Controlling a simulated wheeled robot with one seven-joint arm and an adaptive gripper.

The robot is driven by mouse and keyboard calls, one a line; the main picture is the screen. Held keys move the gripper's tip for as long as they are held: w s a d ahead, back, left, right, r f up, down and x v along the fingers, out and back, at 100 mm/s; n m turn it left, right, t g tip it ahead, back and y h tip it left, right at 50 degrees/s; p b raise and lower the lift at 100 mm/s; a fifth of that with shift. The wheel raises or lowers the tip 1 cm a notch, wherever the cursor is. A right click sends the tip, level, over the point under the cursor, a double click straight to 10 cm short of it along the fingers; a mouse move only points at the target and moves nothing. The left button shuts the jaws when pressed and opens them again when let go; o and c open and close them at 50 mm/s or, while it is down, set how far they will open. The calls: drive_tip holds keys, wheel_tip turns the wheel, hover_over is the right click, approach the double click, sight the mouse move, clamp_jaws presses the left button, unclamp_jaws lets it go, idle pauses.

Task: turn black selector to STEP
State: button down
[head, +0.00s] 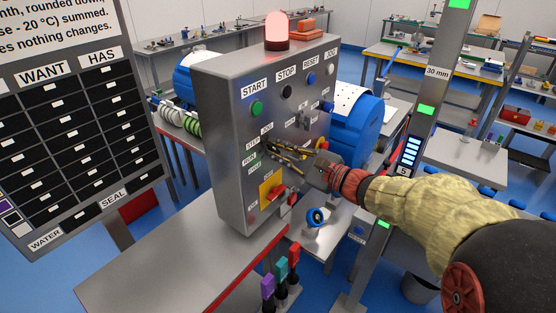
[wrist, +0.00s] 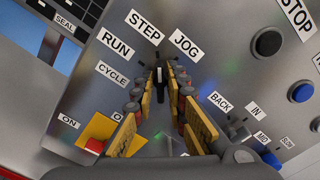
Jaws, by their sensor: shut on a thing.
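The black selector (wrist: 161,82) stands on the grey panel face, between my fingertips in the wrist view. My gripper (wrist: 160,90) is shut on it, with yellow finger pads on both sides. The selector lies roughly upright in that picture; its exact pointing direction is hard to tell. The STEP label (wrist: 145,26) is above it and slightly left, the JOG label (wrist: 186,44) above right, and the RUN label (wrist: 115,46) farther left. In the head view my gripper (head: 274,149) reaches the panel from the right and hides the selector.
The control box (head: 228,140) carries a green START button (head: 257,108), a black STOP button (head: 287,92) and a red lit lamp (head: 277,30). A yellow plate with a red switch (head: 274,192) is just below my gripper. A blue knob (wrist: 270,158) is at right.

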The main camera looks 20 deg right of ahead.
drive_tip(key=shift+f+n+b, duration=0.1)
drive_tip(key=shift+n+b, duration=0.25)
drive_tip(key=shift+n, duration=0.05)
drive_tip(key=c, duration=1.9)
unclamp_jaws()
drive_tip(key=v, duration=1.2)
